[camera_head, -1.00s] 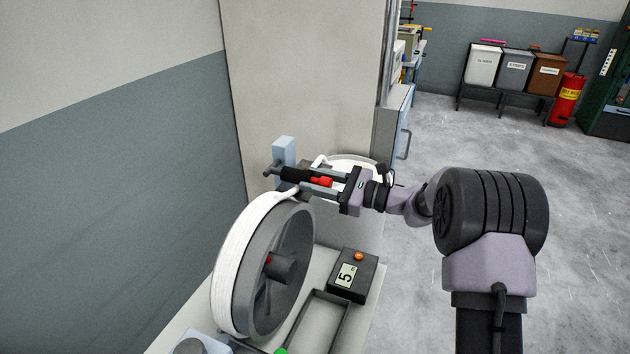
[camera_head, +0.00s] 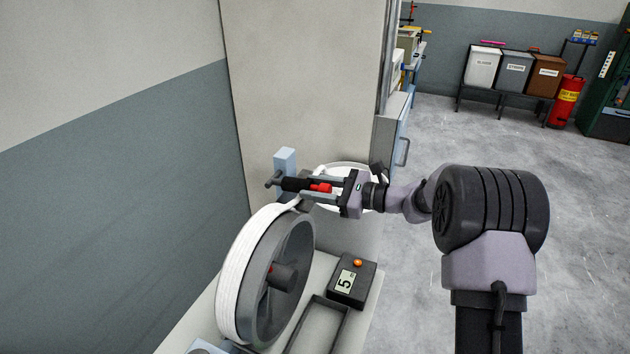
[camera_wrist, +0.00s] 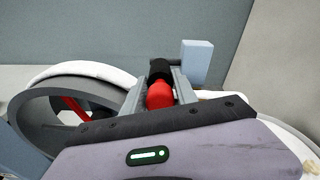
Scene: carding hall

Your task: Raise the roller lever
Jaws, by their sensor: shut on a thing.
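The roller lever is a dark bar with a red knob (camera_head: 320,188) at its end. It runs left from my gripper above the top of a big wheel (camera_head: 283,270) wrapped in a white band. My gripper (camera_head: 310,188) is shut on the lever, its fingers on both sides of it. In the wrist view the red knob (camera_wrist: 160,95) and dark lever sit between the two grey fingers (camera_wrist: 160,88). A light blue post (camera_head: 285,162) stands just behind the lever's left end. The fingers hide part of the lever.
A black box (camera_head: 351,278) with a "5" display and orange button sits right of the wheel. A white round container (camera_head: 345,168) stands behind my gripper. A tall pale panel (camera_head: 305,80) rises behind.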

